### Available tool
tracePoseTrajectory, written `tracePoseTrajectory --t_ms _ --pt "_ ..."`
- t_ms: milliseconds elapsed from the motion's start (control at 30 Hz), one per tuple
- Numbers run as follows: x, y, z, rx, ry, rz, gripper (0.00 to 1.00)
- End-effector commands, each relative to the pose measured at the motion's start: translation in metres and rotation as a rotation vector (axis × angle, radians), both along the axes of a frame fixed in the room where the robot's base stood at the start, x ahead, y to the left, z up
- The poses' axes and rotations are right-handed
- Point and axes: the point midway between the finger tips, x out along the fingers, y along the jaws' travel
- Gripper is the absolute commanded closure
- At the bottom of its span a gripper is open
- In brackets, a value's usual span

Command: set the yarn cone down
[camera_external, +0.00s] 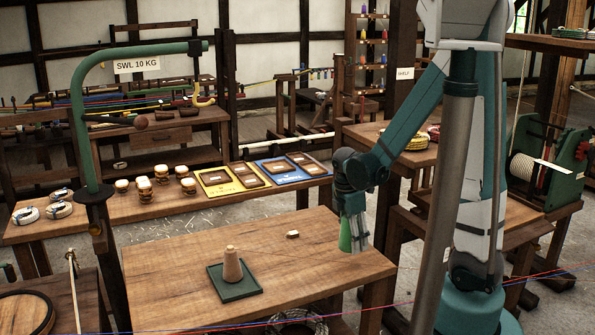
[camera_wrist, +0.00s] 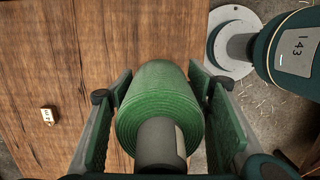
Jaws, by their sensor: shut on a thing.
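My gripper (camera_external: 353,236) is shut on a green yarn cone (camera_external: 345,236), with a finger pad on each side of it. In the wrist view the green yarn cone (camera_wrist: 160,88) sits between the pads, its grey core end (camera_wrist: 160,145) toward the camera. The cone is over the right end of the front wooden table (camera_external: 180,262), near its edge. I cannot tell whether its far end touches the wood. A tan cone (camera_external: 232,265) stands upright on a dark green square tray (camera_external: 245,290) on the same table, left of my gripper.
A small white labelled block (camera_external: 293,234) lies on the table between tray and gripper; it also shows in the wrist view (camera_wrist: 48,115). The wood around it is clear. A red and blue line (camera_external: 400,303) crosses the front. A green hooked post (camera_external: 84,130) stands left.

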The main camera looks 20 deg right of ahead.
Motion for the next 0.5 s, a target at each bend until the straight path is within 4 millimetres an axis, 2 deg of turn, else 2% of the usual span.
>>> tracePoseTrajectory --t_ms 33,200,500 --pt "0.001 0.000 -0.008 0.000 0.000 0.000 0.66" --pt "0.000 0.000 -0.022 0.000 0.000 0.000 0.66" --pt "0.000 0.000 -0.024 0.000 0.000 0.000 0.66"
